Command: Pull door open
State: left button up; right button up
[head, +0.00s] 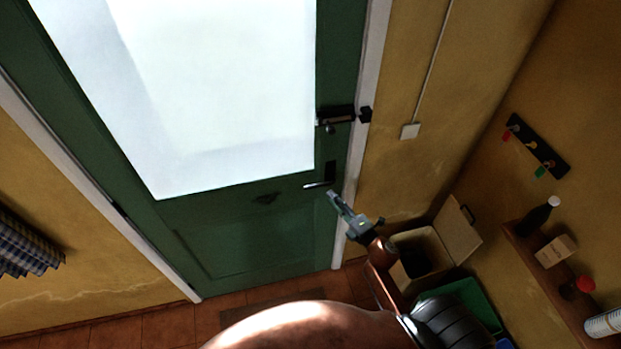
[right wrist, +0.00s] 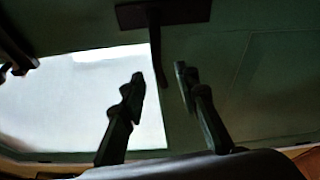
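The green door (head: 282,228) with a large bright glass pane (head: 215,80) stands in its white frame and looks shut. Its lever handle (head: 319,184) sits on a dark plate (head: 330,171) near the right edge. My right gripper (head: 335,197) is just below and right of the handle, empty. In the right wrist view its two fingers (right wrist: 160,78) are apart, and the dark lever (right wrist: 158,50) shows between and beyond the fingertips. I cannot tell whether they touch it. My left gripper is not in view.
A dark bolt (head: 336,115) is on the door above the handle. To the right are an open box (head: 425,252), a green bin (head: 470,300), a shelf (head: 545,280) with a bottle, and a key rack (head: 537,146).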

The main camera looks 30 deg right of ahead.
aim_at(317, 185)
jog(key=w, duration=0.2)
jog(key=w+a+p, duration=0.1)
jog(key=w, duration=0.2)
jog(key=w+a, duration=0.1)
jog(key=w, duration=0.2)
jog(key=shift+w+a+r, duration=0.15)
jog(key=shift+w+r, duration=0.1)
jog(key=shift+c, duration=0.7)
grip_shut()
